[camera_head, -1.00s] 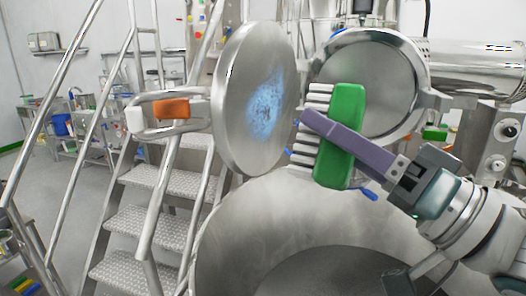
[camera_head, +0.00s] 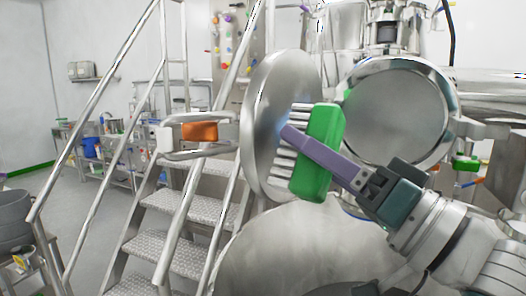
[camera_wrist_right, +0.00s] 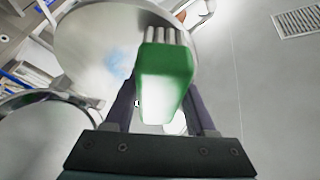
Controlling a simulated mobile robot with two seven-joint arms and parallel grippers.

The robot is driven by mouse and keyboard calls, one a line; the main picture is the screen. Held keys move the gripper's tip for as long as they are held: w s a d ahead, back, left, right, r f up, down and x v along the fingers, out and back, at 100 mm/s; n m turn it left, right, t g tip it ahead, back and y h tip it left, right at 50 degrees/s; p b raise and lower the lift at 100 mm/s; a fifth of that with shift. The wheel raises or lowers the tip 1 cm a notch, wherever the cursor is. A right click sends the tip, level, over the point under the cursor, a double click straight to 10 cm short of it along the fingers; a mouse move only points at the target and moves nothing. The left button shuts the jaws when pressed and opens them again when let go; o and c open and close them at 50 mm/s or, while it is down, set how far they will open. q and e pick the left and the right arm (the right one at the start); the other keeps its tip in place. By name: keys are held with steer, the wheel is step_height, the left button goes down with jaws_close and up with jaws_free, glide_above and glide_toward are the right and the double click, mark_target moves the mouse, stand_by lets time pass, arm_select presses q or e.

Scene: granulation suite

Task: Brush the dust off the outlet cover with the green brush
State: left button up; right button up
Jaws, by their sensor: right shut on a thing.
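The outlet cover (camera_head: 268,90) is a round steel disc standing open at the middle of the head view. It also shows in the right wrist view (camera_wrist_right: 85,40), with a pale blue dust patch (camera_wrist_right: 118,62) partly behind the brush. My right gripper (camera_head: 290,132) is shut on the green brush (camera_head: 322,150). The brush's white bristles point left at the cover and overlap its right part in the head view; I cannot tell whether they touch. In the wrist view the brush (camera_wrist_right: 165,75) sits between the purple fingers. My left gripper is not in view.
The round outlet opening (camera_head: 395,110) is right of the cover. A latch handle with an orange grip (camera_head: 199,131) sticks out left of the cover. Metal stairs with handrails (camera_head: 190,207) stand to the left. The curved steel vessel (camera_head: 300,250) lies below.

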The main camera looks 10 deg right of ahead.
steer(key=shift+w+a, duration=0.15)
steer(key=shift+w, duration=0.05)
stand_by(0.3)
steer(key=shift+w+a+b, duration=0.3)
steer(key=shift+w+a, duration=0.2)
steer(key=shift+w, duration=0.05)
